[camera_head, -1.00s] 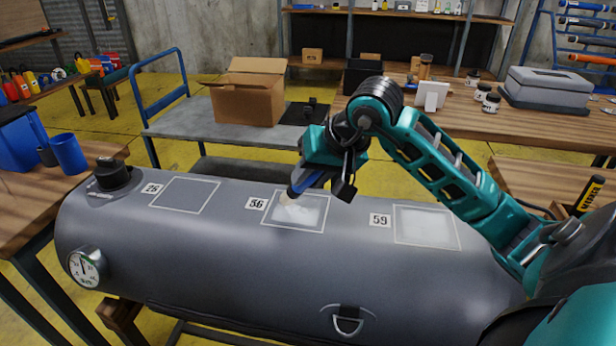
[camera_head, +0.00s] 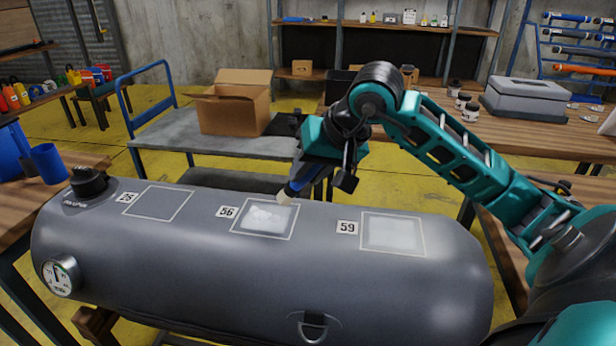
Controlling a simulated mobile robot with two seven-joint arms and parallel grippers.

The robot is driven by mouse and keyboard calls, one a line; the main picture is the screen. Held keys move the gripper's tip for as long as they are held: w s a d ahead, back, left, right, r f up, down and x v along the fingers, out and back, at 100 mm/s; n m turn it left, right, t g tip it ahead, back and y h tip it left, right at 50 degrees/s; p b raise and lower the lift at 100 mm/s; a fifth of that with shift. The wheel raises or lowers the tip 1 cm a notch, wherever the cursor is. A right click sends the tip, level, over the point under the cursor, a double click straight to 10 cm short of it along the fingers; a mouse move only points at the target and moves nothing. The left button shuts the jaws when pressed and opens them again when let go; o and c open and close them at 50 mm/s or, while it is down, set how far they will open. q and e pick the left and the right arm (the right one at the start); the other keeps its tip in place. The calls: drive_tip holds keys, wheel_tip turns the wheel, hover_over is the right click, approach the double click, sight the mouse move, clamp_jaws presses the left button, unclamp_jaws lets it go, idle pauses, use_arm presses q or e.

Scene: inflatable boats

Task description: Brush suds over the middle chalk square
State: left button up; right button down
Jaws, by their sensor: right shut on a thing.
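The grey inflatable tube (camera_head: 200,275) lies across the front with three chalk squares on its top. The middle chalk square (camera_head: 246,229), beside the tag 56, holds a patch of white suds (camera_head: 265,218). The right square (camera_head: 392,235), tag 59, has an even white film. The left square (camera_head: 158,203), tag 25, looks bare grey. My right gripper (camera_head: 318,172) is shut on a blue-handled brush (camera_head: 303,182). The brush's pale tip is by the upper right corner of the middle square; I cannot tell if it touches. My left gripper is not in view.
A black valve cap (camera_head: 88,181) and a pressure gauge (camera_head: 61,276) sit at the tube's left end. A metal ring patch (camera_head: 313,325) is on its front. Behind stand a trolley (camera_head: 190,138) with a cardboard box (camera_head: 232,103) and a wooden workbench (camera_head: 440,120).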

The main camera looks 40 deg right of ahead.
drive_tip(key=shift+r, duration=0.65)
drive_tip(key=shift+r+p, duration=0.6)
drive_tip(key=shift+r, duration=0.15)
drive_tip(key=shift+r+p, duration=0.35)
drive_tip(key=shift+r, duration=0.55)
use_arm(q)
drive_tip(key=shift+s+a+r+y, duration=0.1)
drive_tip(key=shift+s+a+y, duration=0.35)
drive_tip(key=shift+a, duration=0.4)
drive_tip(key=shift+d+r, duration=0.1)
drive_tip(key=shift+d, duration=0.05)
